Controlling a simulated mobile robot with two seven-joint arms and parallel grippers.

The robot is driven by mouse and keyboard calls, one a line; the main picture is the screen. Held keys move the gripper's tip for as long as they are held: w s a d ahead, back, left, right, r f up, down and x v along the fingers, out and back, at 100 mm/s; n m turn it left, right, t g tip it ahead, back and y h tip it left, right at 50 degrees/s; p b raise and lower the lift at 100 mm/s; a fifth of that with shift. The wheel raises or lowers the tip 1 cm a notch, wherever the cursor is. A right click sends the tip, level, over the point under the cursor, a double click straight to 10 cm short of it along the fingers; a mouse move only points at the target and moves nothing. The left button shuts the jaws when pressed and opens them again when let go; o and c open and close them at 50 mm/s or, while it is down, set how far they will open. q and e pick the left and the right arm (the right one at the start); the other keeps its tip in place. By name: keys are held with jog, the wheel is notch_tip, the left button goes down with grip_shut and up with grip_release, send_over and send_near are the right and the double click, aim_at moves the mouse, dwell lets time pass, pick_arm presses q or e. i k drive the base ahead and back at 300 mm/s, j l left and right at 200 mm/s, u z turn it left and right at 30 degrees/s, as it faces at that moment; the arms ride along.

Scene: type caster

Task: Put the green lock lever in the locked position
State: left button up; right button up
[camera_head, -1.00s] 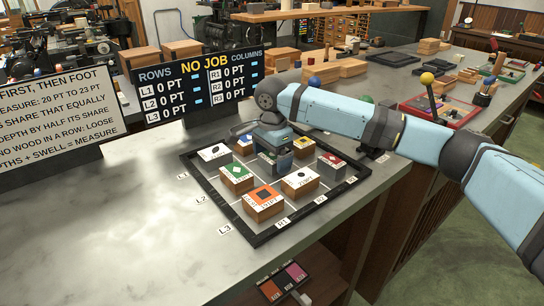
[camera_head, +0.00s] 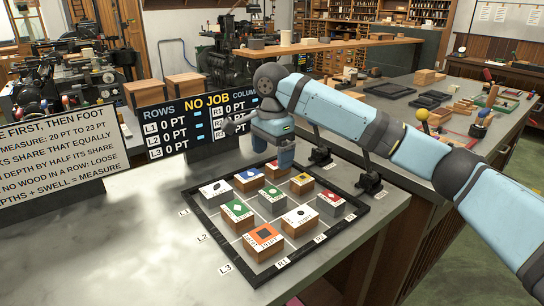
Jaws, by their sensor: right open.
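My right gripper (camera_head: 285,158) points down, open and empty, just above the far edge of the black frame (camera_head: 335,238). Several labelled blocks sit inside this frame, some with green labels. Two black clamp-like fittings stand along the frame's far right side, one at the back (camera_head: 321,156) and one nearer me (camera_head: 369,182). My right arm crosses in front of their upper parts. I cannot make out a green lever now; it may be hidden behind my arm. My left gripper is not in view.
A "NO JOB" board (camera_head: 196,125) and a white text sign (camera_head: 45,160) stand behind the frame. A yellow-knobbed lever (camera_head: 422,114) shows beyond my arm. The marble counter (camera_head: 120,255) is clear at the front left.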

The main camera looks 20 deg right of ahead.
aim_at(369, 172)
jog(key=k, duration=1)
